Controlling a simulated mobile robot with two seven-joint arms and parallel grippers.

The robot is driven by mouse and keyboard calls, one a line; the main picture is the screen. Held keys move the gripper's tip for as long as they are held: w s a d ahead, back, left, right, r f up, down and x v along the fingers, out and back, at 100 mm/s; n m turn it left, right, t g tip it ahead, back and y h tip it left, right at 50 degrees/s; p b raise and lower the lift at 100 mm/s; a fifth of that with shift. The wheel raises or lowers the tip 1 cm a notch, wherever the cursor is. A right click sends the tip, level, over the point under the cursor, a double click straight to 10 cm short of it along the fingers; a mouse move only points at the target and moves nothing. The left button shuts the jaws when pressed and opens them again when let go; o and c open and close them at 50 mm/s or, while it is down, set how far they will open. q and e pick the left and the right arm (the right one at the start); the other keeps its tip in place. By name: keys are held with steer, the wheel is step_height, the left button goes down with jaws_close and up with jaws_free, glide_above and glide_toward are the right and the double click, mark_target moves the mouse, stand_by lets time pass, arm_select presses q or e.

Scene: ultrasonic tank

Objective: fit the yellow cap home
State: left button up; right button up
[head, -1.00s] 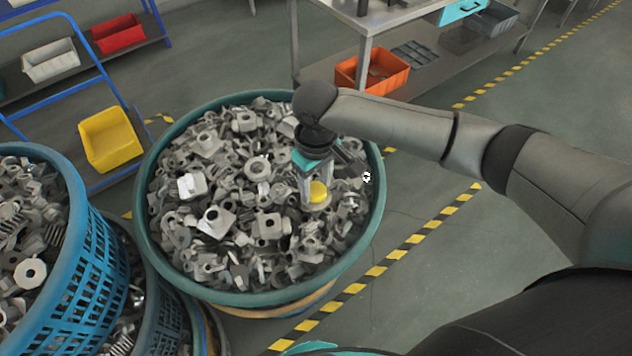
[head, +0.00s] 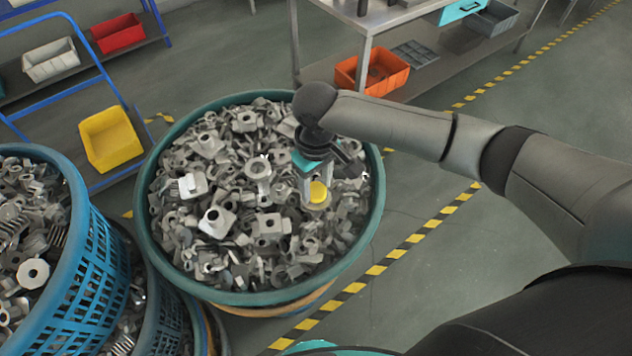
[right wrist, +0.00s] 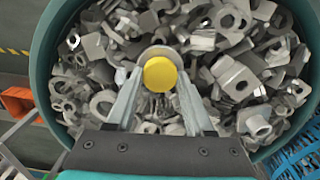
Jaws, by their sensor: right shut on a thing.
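The yellow cap (head: 318,192) shows as a round disc at the tips of my right gripper (head: 314,192), over the metal parts in the large teal basket. In the right wrist view the cap (right wrist: 160,74) sits between the two fingertips of the right gripper (right wrist: 158,82), which is shut on it. A grey round metal piece (right wrist: 158,53) shows just behind and under the cap. I cannot tell whether the cap touches it or is seated in it. My left gripper is not in view.
The teal basket's rim (head: 150,225) surrounds several loose metal castings. A blue basket (head: 90,270) with more parts stands at left. A yellow bin (head: 110,140) sits on a blue rack. A metal table (head: 390,20) with an orange bin (head: 372,72) stands behind. Floor at right is open.

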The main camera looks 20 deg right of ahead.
mark_target(316, 190)
steer(key=shift+p, duration=0.3)
stand_by(0.7)
steer(key=o, duration=1.4)
steer(key=shift+c, duration=0.2)
step_height(316, 190, up, 15)
steer(key=shift+s, duration=0.1)
